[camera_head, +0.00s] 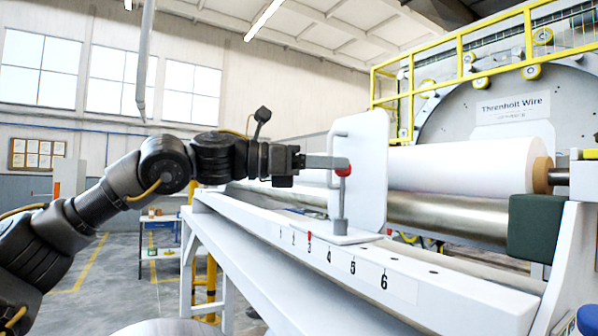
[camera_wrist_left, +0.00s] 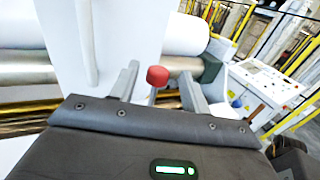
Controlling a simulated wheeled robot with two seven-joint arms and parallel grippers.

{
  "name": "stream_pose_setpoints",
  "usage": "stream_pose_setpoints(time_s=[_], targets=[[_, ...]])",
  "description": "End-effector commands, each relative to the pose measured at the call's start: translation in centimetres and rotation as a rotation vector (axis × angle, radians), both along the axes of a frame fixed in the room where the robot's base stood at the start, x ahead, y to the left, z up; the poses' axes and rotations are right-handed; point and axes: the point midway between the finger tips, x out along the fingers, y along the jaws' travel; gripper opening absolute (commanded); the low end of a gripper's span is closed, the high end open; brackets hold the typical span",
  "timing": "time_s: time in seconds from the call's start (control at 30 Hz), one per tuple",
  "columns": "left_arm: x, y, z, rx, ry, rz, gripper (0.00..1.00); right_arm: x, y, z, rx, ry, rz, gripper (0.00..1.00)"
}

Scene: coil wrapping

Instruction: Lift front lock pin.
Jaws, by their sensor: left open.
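The front lock pin shows a red knob (camera_head: 343,170) on top of a grey upright stem. It stands at the base of a white upright plate (camera_head: 371,165) on the white numbered rail (camera_head: 410,280), near the marks 3 and 4. My left gripper (camera_head: 338,162) reaches in from the left at knob height. In the left wrist view its two fingers (camera_wrist_left: 158,80) are apart, with the red knob (camera_wrist_left: 156,75) between them and gaps on both sides. The near finger partly covers the knob in the head view. My right gripper is not in view.
A bent grey handle (camera_head: 333,150) is on the plate's left side. A white roll (camera_head: 460,167) lies behind the plate, above a metal roller (camera_head: 440,214). A dark green block (camera_head: 535,227) sits at the right. Open floor lies to the left.

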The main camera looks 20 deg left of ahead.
Motion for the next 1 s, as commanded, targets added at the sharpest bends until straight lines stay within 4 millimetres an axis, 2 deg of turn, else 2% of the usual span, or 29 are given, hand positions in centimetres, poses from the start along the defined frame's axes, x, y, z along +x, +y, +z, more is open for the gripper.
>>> stream_pose_setpoints(time_s=[0.03,0.1,0.4,0.6,1.0], targets=[[-0.6,0.9,-0.4,-0.004,-0.004,0.002,0.47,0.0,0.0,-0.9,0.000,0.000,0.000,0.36],[-1.5,2.0,-0.3,-0.003,-0.006,0.001,0.47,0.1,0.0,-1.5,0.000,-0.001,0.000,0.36],[-4.4,6.1,0.0,-0.003,-0.008,-0.001,0.47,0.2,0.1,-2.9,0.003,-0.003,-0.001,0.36],[-5.0,6.9,0.1,-0.004,-0.009,-0.003,0.47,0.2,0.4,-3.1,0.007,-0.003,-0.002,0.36],[-5.0,6.9,0.1,-0.003,-0.008,-0.003,0.47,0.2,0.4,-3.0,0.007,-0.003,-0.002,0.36]])
